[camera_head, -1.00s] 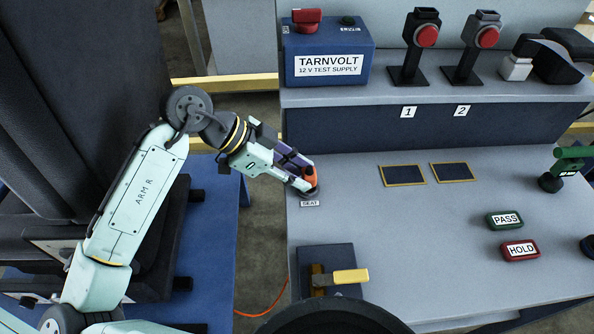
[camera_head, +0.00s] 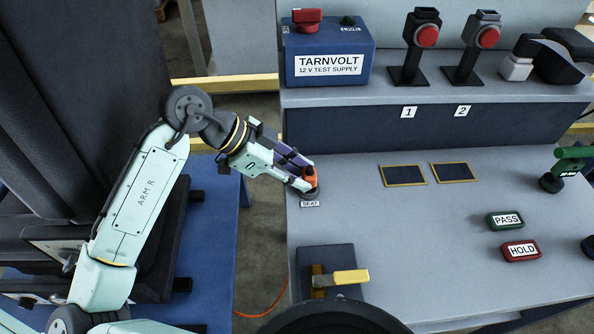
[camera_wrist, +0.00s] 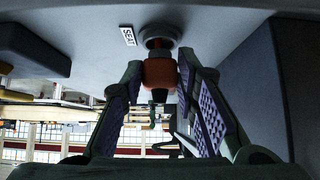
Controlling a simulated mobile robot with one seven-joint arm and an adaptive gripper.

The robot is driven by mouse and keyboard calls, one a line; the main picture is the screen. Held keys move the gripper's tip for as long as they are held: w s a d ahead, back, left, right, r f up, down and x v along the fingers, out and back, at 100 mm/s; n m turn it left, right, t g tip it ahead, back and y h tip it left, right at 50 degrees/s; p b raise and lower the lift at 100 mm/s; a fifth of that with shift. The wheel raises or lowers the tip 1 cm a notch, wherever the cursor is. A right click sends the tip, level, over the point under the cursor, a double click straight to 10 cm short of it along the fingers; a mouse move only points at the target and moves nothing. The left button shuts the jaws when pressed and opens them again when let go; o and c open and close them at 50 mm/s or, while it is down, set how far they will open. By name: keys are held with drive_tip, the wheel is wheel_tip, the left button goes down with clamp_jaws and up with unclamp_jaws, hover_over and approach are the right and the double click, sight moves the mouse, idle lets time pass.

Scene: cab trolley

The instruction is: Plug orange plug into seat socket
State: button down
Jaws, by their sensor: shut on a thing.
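The orange plug (camera_head: 310,177) is at the left edge of the grey bench top, just above the SEAT label (camera_head: 310,204). My gripper (camera_head: 302,177) is shut on it, with a finger on either side. In the wrist view the orange plug (camera_wrist: 160,73) lies between the purple-padded finger pads of my gripper (camera_wrist: 160,78). Its front end is at the round grey seat socket (camera_wrist: 171,31), in line with the opening. A dark orange part shows inside the ring. I cannot tell how deep the plug sits. In the head view the plug and gripper mostly hide the socket.
The blue TARNVOLT supply (camera_head: 329,68) stands on the raised shelf behind. A yellow-handled lever (camera_head: 340,278) on a dark block is at the bench's near left corner. The PASS (camera_head: 506,220) and HOLD (camera_head: 520,250) blocks lie to the right.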

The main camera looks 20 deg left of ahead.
drive_tip(key=shift+f+b, duration=1.1)
drive_tip(key=shift+b, duration=0.1)
idle(0.5)
drive_tip(key=c, duration=1.5)
unclamp_jaws()
drive_tip(key=o, duration=0.3)
drive_tip(key=shift+r, duration=0.1)
drive_tip(key=shift+r, duration=0.1)
